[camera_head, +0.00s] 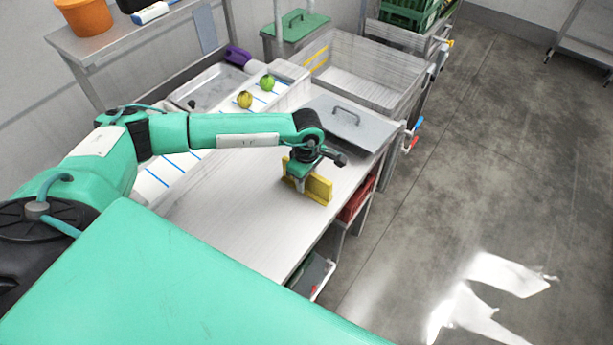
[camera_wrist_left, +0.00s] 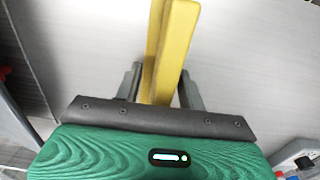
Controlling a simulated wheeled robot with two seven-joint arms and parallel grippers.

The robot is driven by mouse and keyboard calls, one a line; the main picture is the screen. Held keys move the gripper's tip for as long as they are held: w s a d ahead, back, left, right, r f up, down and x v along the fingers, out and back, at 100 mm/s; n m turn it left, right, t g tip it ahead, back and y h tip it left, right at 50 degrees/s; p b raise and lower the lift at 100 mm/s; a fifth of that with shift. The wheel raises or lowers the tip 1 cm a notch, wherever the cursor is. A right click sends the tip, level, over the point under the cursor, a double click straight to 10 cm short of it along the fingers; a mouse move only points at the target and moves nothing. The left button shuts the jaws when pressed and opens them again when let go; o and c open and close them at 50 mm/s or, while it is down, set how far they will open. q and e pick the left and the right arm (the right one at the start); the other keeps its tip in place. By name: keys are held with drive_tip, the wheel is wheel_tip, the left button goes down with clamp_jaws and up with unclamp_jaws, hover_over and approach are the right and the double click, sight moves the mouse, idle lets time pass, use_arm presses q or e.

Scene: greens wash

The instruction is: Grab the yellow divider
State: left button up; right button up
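The yellow divider (camera_head: 319,188) stands on the light worktop (camera_head: 240,215) near its front right edge. My left gripper (camera_head: 298,178) is lowered over the divider and hides part of it. In the left wrist view the divider (camera_wrist_left: 172,50) runs between the two fingers (camera_wrist_left: 160,85), one on each side. The fingers look apart, and any contact with the divider is not clear. My right gripper is not in view.
A grey lid with a handle (camera_head: 352,122) lies just behind the divider. A wire-sided basin (camera_head: 365,75) is beyond it. Two round greens, one yellowish (camera_head: 245,99) and one green (camera_head: 267,82), sit farther back. The worktop's near part is clear.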

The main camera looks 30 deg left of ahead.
use_arm(q)
clamp_jaws()
